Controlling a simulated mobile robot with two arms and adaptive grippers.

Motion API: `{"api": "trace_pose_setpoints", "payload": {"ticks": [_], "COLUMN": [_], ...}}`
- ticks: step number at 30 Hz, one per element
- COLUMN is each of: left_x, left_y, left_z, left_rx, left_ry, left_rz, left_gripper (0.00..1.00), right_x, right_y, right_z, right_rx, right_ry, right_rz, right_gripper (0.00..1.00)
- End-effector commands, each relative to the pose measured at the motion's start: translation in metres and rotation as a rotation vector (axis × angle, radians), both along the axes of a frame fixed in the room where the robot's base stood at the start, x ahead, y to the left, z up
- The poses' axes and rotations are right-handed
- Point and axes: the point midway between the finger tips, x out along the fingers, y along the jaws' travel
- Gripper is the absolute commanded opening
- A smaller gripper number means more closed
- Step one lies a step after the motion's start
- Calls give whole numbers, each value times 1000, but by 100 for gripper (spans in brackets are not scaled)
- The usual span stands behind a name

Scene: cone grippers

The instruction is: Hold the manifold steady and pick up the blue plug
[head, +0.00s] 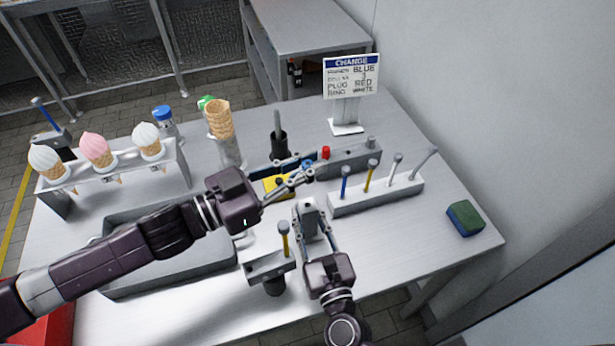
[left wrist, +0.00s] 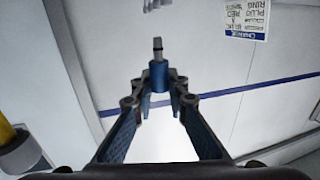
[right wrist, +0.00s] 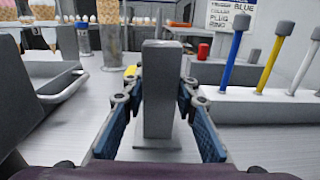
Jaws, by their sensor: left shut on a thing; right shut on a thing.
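The blue plug (head: 307,163) is at the fingertips of my left gripper (head: 303,170). The left wrist view shows it as a blue cylinder with a grey tip (left wrist: 158,70), pinched between the fingers. A long grey bar with a red plug (head: 326,152) lies behind; it looks like the manifold (head: 350,161). My right gripper (head: 311,222) is shut on an upright grey block (right wrist: 158,90), which stands on a base in front of the bar. I cannot tell whether block and bar are joined. The left gripper partly hides the bar's left part.
A white rack (head: 378,196) with several coloured tools stands close on the right. A grey tray (head: 130,285), a cone holder (head: 55,203) and a black cup (head: 277,146) stand left and behind. A green-and-blue sponge (head: 465,218) lies far right, with bare table around it.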

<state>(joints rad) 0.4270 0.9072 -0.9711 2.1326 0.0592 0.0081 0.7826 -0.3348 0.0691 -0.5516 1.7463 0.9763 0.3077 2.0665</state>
Motion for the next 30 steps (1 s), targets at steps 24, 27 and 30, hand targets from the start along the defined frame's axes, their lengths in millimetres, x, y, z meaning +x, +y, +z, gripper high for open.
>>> {"api": "trace_pose_setpoints", "payload": {"ticks": [24, 27, 30], "left_x": [0, 0, 0], "left_y": [0, 0, 0], "left_z": [3, 3, 3], "left_rx": [0, 0, 0], "left_ry": [1, 1, 1], "left_rz": [1, 0, 0], "left_gripper": [3, 3, 3], "right_x": [-2, -11, -27], "right_y": [-1, -3, -8], "right_z": [0, -1, -2], "right_rx": [0, -2, -2], "right_ry": [1, 2, 4], "right_rz": [0, 0, 2], "right_gripper": [47, 47, 47]}}
